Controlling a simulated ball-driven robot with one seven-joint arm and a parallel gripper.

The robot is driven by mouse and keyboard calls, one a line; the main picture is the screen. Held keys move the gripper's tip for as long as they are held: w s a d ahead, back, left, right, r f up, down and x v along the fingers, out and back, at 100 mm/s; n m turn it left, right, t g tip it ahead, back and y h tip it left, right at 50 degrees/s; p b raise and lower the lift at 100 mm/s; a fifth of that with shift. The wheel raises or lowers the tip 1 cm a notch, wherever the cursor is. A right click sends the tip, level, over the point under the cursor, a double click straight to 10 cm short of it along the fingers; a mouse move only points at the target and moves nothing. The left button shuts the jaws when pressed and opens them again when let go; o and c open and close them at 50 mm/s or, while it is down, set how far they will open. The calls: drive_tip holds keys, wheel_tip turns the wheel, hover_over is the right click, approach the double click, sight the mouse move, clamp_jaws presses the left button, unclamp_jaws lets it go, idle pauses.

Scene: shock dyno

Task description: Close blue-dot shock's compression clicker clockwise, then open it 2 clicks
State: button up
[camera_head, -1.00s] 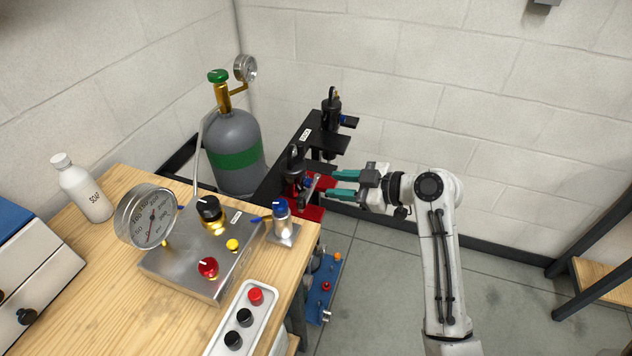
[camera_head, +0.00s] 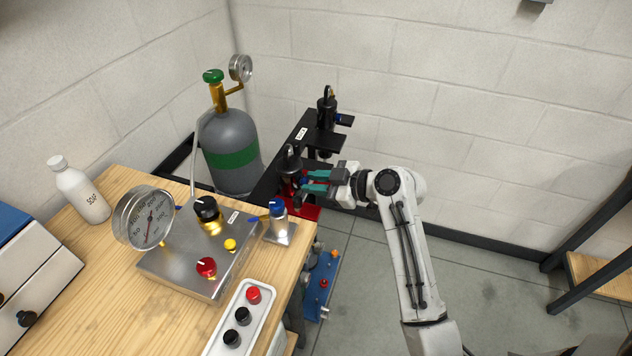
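Two dark shock assemblies show on the black stand: a far one (camera_head: 327,112) and a near one (camera_head: 290,163). My gripper (camera_head: 306,181) reaches in from the right to the near one. Its two teal fingers are apart, one above the other, with their tips beside a small blue part (camera_head: 303,181) low on the near shock. I cannot tell whether the fingers touch that part. The tips partly cover the clicker area, and no blue dot can be made out with certainty.
A wooden bench (camera_head: 100,290) with a metal control box (camera_head: 175,268), gauge (camera_head: 148,220) and button box (camera_head: 240,320) fills the left front. A grey gas cylinder (camera_head: 232,150) stands behind it. A blue unit (camera_head: 322,285) sits low beside the bench.

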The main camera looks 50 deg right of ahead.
clamp_jaws()
drive_tip(key=shift+d+r+m+y+p, duration=0.15)
drive_tip(key=shift+m+y+p, duration=0.45)
drive_tip(key=shift+m+p, duration=0.25)
drive_tip(key=shift+d+m+g+y+p, duration=0.1)
drive_tip(key=shift+m+g+y+p, duration=0.45)
drive_tip(key=shift+m+y, duration=0.55)
drive_tip(key=shift+o, duration=2.3)
unclamp_jaws()
